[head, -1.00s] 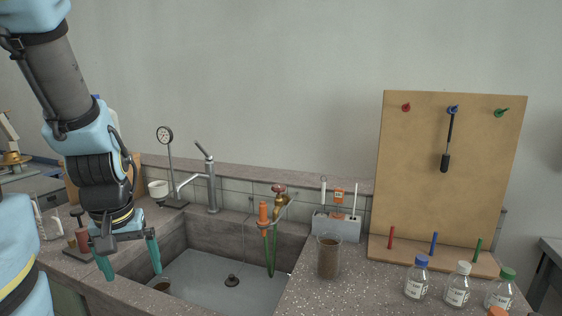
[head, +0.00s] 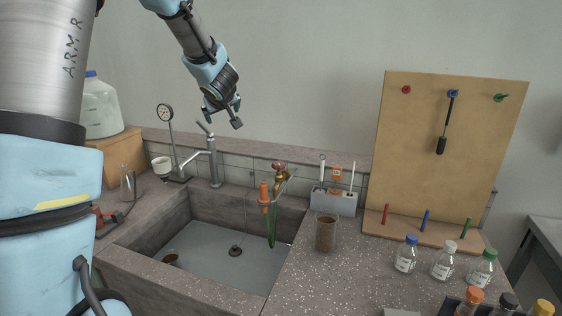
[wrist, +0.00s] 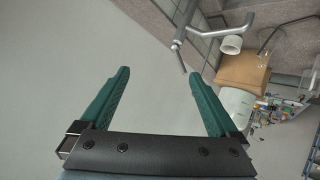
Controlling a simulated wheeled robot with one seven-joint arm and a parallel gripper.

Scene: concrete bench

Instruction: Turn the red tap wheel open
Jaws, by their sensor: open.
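The red tap wheel (head: 278,164) sits on top of a brass tap (head: 282,178) at the back wall, above the sink's right rear. It looks small and dull red, and how far it is turned cannot be told. A green hose (head: 271,230) hangs below the tap. My gripper (head: 222,114) is raised in front of the wall, above and left of the wheel, well apart from it. In the wrist view my gripper's green fingers (wrist: 159,75) are spread wide with nothing between them. The wheel does not show in the wrist view.
A grey swivel faucet (head: 213,165) stands below my gripper. An orange-handled item (head: 264,192) hangs beside the tap. The air above the sink is clear.

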